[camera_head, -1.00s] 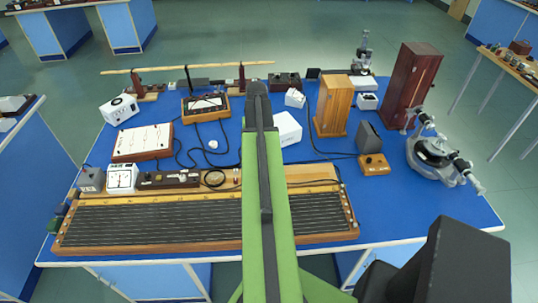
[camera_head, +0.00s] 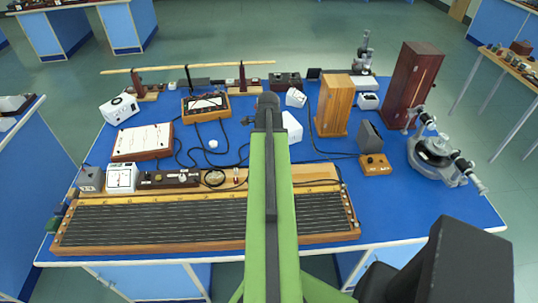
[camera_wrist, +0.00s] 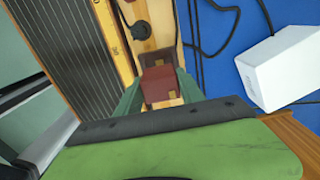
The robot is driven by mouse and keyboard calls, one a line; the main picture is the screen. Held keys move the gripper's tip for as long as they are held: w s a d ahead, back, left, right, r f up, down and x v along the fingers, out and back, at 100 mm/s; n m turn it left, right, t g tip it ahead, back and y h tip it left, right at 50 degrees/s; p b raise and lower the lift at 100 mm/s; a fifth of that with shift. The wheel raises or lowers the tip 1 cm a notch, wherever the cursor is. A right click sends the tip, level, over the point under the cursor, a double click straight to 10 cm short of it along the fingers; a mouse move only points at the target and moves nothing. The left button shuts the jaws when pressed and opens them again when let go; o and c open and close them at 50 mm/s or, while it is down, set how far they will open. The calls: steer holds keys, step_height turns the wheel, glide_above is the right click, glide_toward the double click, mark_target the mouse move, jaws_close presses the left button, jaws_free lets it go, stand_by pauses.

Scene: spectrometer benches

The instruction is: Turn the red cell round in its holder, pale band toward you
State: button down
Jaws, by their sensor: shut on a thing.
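The red cell (camera_wrist: 158,83) is between my gripper's two green fingers in the wrist view. It is a translucent dark red block with a paler tan patch near its lower edge; I cannot tell whether this patch is the pale band. My gripper (camera_wrist: 160,92) is shut on the cell, one finger on each side. A pale wooden strip lies beneath or behind it. In the head view my own arm hides the gripper and the cell.
A white box (camera_wrist: 280,66) stands right of the gripper; it also shows in the head view (camera_head: 292,127), partly behind my arm. The long wire board (camera_head: 150,222) lies along the bench's front. A wooden box (camera_head: 334,105) and a spectrometer (camera_head: 440,158) stand to the right. Dark cables run nearby.

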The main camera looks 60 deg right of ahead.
steer(key=shift+f+b, duration=2.9)
steer(key=shift+f, duration=0.2)
steer(key=c, duration=0.6)
jaws_free()
steer(key=shift+c, duration=0.2)
steer(key=shift+r, duration=0.15)
step_height(320, 180, up, 17)
steer(key=p, duration=1.7)
steer(key=shift+r, duration=0.1)
